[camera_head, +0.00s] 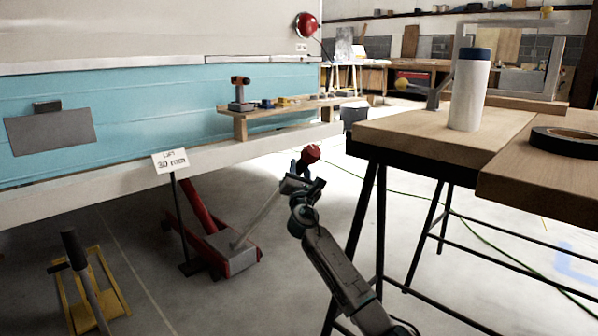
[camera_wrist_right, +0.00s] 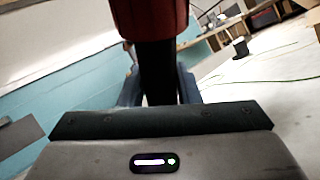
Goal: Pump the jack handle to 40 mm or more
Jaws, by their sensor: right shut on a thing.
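The red floor jack (camera_head: 232,254) stands on the floor beside the camper, its red arm reaching back under the body. Its grey handle (camera_head: 262,219) slants up to the right and ends in a red grip (camera_head: 311,153). My right gripper (camera_head: 301,169) is shut on the handle just below the red grip. In the right wrist view, the blue fingers (camera_wrist_right: 158,88) sit either side of a dark shaft below the red grip (camera_wrist_right: 150,16). A sign (camera_head: 170,160) on a black post reads "LIFT 30 mm". My left gripper is not in view.
The blue and white camper (camera_head: 150,120) fills the left. A yellow frame with a dark-topped rod (camera_head: 118,283) stands at lower left. A wooden table (camera_head: 420,135) with a white bottle (camera_head: 468,95) and a black roll (camera_head: 565,142) is close on the right. Floor between is clear.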

